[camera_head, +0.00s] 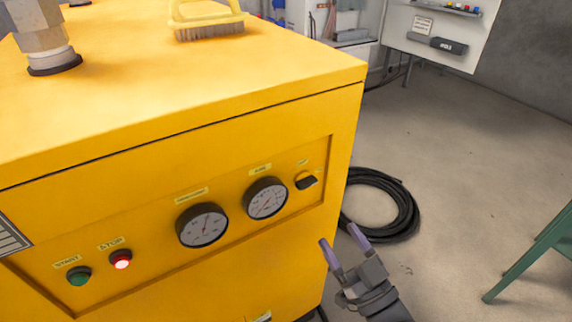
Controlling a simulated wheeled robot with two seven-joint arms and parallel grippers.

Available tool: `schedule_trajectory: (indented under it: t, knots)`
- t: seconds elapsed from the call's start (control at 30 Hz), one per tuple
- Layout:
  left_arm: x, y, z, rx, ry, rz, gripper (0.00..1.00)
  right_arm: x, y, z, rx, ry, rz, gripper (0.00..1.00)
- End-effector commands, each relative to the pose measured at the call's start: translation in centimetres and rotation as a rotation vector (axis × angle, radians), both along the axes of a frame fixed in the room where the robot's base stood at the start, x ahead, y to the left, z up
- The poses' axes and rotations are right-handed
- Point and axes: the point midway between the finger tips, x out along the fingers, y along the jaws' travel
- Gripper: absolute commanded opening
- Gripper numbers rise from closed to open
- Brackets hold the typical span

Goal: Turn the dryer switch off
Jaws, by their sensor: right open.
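The yellow dryer cabinet (150,110) fills the left of the view. A small black rotary switch (306,181) sits at the right end of its recessed front panel, under a small label too small to read. My right gripper (342,239) is below and to the right of the switch, apart from it. Its two purple-tipped fingers are spread, with nothing between them, and point up and left. My left gripper is not in view.
Two gauges (202,225) (265,199), a lit red STOP button (121,259) and a green START button (79,276) share the panel. A brush (208,30) lies on top. A black hose coil (400,215) lies on the floor. A green stand (535,255) is at the right.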

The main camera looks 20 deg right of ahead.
Motion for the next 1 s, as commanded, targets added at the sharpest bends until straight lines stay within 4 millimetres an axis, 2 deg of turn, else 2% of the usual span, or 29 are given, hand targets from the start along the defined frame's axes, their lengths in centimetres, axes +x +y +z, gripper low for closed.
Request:
schedule_trajectory:
  t: [0.17, 0.4, 0.53, 0.7, 0.93, 0.97, 1.0]
  knots:
    - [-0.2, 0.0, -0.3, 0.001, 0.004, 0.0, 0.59, 1.2, 0.3, 1.2, -0.003, -0.029, 0.01, 0.75]
    - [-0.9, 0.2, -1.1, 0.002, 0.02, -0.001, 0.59, 6.2, 1.0, 3.1, -0.004, -0.026, 0.009, 0.75]
    - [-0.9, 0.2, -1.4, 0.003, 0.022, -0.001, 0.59, 8.0, 1.2, 3.9, -0.003, -0.024, 0.008, 0.75]
    - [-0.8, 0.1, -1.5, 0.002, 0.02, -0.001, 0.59, 9.0, 1.3, 4.4, -0.003, -0.022, 0.007, 0.75]
    - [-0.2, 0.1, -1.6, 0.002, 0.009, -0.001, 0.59, 9.1, 1.3, 4.4, -0.002, -0.02, 0.007, 0.75]
    - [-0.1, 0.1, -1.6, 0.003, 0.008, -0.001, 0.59, 9.1, 1.3, 4.4, -0.002, -0.02, 0.007, 0.71]
    - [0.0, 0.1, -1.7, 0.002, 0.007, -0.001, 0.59, 9.0, 1.3, 4.4, -0.002, -0.02, 0.007, 0.62]
